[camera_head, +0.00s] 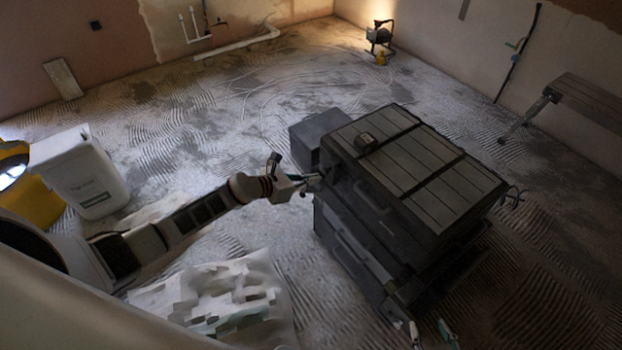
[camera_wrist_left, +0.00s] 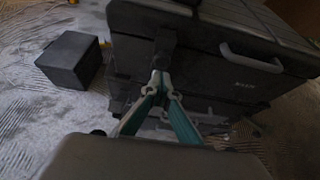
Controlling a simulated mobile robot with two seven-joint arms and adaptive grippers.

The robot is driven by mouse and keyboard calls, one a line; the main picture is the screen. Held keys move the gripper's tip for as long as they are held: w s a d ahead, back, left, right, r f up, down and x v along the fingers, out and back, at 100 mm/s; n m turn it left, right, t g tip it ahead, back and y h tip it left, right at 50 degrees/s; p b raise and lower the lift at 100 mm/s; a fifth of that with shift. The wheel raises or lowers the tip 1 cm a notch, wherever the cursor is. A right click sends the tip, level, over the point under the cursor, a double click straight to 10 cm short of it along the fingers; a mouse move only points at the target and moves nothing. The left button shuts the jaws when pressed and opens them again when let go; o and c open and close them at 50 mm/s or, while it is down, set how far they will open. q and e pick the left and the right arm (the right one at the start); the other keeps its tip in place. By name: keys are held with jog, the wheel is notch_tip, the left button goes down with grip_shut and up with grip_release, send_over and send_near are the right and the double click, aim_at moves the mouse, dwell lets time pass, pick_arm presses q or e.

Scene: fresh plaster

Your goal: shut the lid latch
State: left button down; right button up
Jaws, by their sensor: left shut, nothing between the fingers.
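A big dark case (camera_head: 345,240) stands on the floor with its ribbed lid (camera_head: 425,165) lying down on top. In the left wrist view, a dark latch (camera_wrist_left: 165,42) is on the case's near face, left of a grey handle (camera_wrist_left: 251,59). My left gripper (camera_head: 316,182) is at the case's left side. Its teal fingers with pale tips are together and empty in the left wrist view (camera_wrist_left: 160,78), just below the latch; I cannot tell whether they touch it. My right gripper (camera_head: 430,331) shows only two spread fingertips at the bottom edge, near the case's lower corner.
A smaller dark box (camera_head: 315,135) stands behind the case, also in the left wrist view (camera_wrist_left: 70,60). A white bin (camera_head: 85,175) is at left, pale crumpled sheeting (camera_head: 225,295) at front. A work lamp (camera_head: 380,35) and a bench (camera_head: 590,100) stand farther back.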

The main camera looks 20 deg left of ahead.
pick_arm(q)
jog(key=shift+r, duration=0.1)
pick_arm(e)
jog(key=shift+r, duration=0.1)
pick_arm(q)
jog(key=shift+r+p, duration=0.5)
jog(key=shift+r, duration=0.3)
pick_arm(e)
jog(key=shift+w+r, duration=0.3)
jog(key=shift+r, duration=0.65)
pick_arm(q)
jog(key=shift+a+f, duration=0.1)
pick_arm(e)
jog(key=shift+f, duration=0.1)
